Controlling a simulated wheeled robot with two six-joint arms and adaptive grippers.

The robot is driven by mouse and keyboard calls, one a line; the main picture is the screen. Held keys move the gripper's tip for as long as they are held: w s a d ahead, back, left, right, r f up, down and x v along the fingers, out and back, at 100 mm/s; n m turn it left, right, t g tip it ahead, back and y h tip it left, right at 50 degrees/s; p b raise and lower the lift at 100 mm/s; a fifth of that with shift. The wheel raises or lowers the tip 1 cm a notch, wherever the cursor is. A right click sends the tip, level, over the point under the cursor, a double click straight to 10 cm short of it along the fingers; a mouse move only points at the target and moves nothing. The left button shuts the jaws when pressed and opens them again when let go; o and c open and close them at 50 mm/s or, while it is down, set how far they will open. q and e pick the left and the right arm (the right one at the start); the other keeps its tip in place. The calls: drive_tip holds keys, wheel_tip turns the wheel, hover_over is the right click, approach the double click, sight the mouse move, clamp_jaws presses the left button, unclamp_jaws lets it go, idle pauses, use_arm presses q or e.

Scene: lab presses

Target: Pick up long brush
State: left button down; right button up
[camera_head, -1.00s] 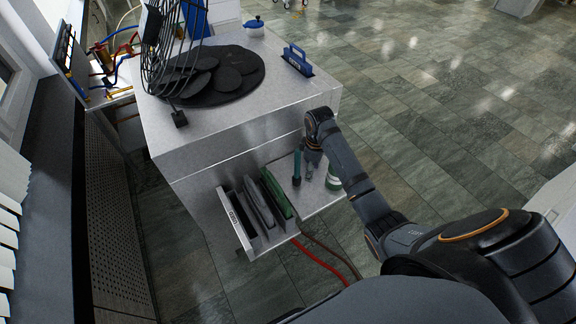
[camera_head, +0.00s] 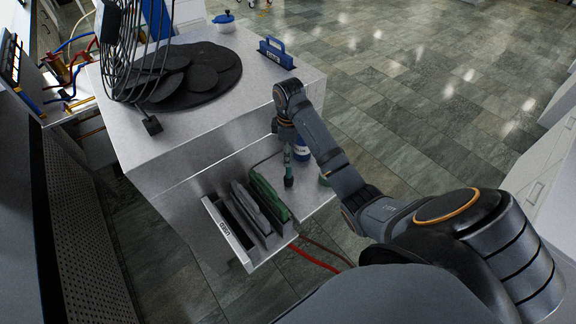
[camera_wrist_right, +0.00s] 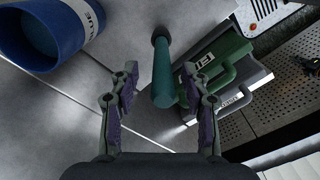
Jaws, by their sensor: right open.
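A long brush with a teal handle (camera_head: 288,171) stands upright on the pull-out shelf in the head view. In the right wrist view the brush (camera_wrist_right: 163,80) points toward the camera, with its dark end farther away. My right gripper (camera_wrist_right: 160,70) is open, with one finger on each side of the handle. Gaps show between handle and fingers, so they look apart. In the head view my right gripper (camera_head: 286,136) hangs down over the shelf, partly hidden by its own arm. My left gripper is not in view.
A blue labelled container (camera_wrist_right: 52,32) is near the left finger; it also shows in the head view (camera_head: 301,152). Green and grey handled cases (camera_head: 268,194) stand left of the brush on the shelf (camera_head: 318,196). The cabinet top (camera_head: 215,105) is above, with black discs.

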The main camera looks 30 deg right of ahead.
wheel_tip(320, 180, down, 5)
drive_tip(key=b, duration=0.4)
drive_tip(key=shift+s+b, duration=0.15)
drive_tip(key=shift+b, duration=0.2)
drive_tip(key=shift+a+f, duration=0.1)
drive_tip(key=shift+f, duration=0.05)
drive_tip(key=shift+r, duration=0.2)
drive_tip(key=c, duration=0.5)
clamp_jaws()
